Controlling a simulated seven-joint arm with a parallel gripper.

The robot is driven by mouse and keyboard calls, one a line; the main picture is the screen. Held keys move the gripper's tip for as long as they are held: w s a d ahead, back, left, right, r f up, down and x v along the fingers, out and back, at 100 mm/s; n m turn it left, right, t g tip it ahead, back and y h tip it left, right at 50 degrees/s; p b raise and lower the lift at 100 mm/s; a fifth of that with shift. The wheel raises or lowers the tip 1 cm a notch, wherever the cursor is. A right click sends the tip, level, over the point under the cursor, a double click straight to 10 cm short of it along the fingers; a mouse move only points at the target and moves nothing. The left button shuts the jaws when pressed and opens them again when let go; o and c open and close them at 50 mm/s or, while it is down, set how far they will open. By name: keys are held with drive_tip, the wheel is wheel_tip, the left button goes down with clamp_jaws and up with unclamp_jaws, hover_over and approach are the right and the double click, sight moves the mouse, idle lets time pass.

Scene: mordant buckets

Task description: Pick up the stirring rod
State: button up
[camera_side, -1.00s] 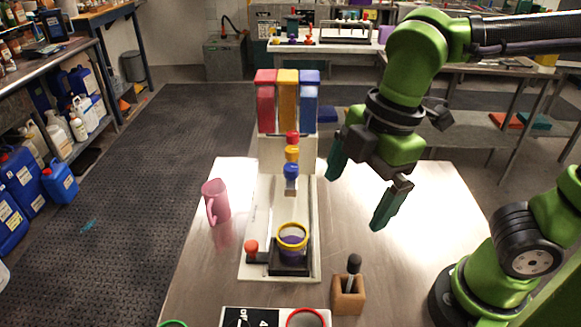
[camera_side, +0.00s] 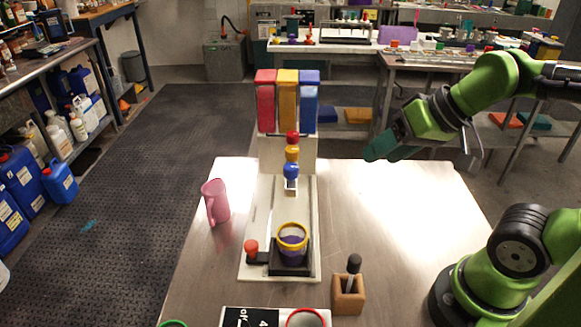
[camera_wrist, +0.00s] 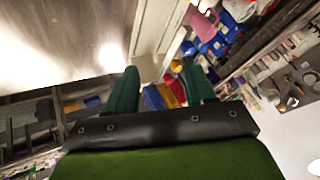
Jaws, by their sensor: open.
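The stirring rod (camera_side: 353,267) has a dark rounded grip and a pale shaft. It stands upright in a small wooden block (camera_side: 348,295) near the front of the metal table. My gripper (camera_side: 378,152) is at the upper right in the side view, above the table's far edge and well away from the rod. In the wrist view my gripper (camera_wrist: 160,85) shows its two green fingers apart with nothing held between them. The rod is not visible in the wrist view.
A dispenser with red, yellow and blue tanks (camera_side: 287,100) stands mid-table, with a yellow-rimmed purple bucket (camera_side: 292,240) beneath. A pink mug (camera_side: 215,202) stands left of it. A black-and-white board (camera_side: 250,317) lies at the front edge. The table's right side (camera_side: 400,215) is clear.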

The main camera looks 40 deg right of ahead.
drive_tip(key=a+n+g, duration=0.3)
drive_tip(key=a, duration=0.6)
drive_tip(key=m+g+h, duration=0.2)
drive_tip(key=m+g, duration=0.2)
drive_tip(key=m, duration=0.1)
hover_over(355, 258)
drive_tip(key=f, duration=0.8)
drive_tip(key=shift+s+a, duration=0.1)
drive_tip(key=shift+a, duration=0.1)
drive_tip(key=shift+d+f, duration=0.15)
drive_tip(key=shift+f, duration=1.15)
drive_tip(key=shift+d+f, duration=0.1)
drive_tip(key=shift+f, duration=1.2)
clamp_jaws()
